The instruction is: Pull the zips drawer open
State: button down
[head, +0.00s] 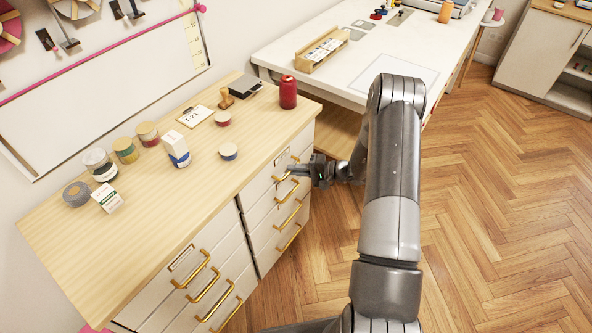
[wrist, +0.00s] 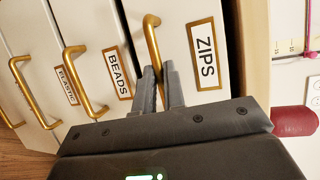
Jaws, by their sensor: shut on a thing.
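The zips drawer (wrist: 206,20) is the top drawer of the right-hand stack, with a gold-framed ZIPS label (wrist: 207,52). Its front looks level with the drawers below it in the head view. My gripper (wrist: 162,90) is at the drawer's gold bar handle (wrist: 152,38), with its two fingers closed around the handle's end. In the head view my gripper (head: 306,170) reaches the top drawer front from the right.
The BEADS (wrist: 118,72) and ELASTIC (wrist: 67,85) drawers lie below. The wooden worktop (head: 190,205) carries several tins and a red spool (head: 288,92). A white table (head: 340,70) stands behind. The wooden floor (head: 490,220) to the right is clear.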

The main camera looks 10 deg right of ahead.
dwell(0.3)
jog(key=s+d, duration=2)
jog(key=shift+s, duration=0.15)
jog(key=c, duration=1.5)
grip_release()
jog(key=shift+d, duration=0.1)
jog(key=v, duration=1)
jog(key=shift+d, duration=0.3)
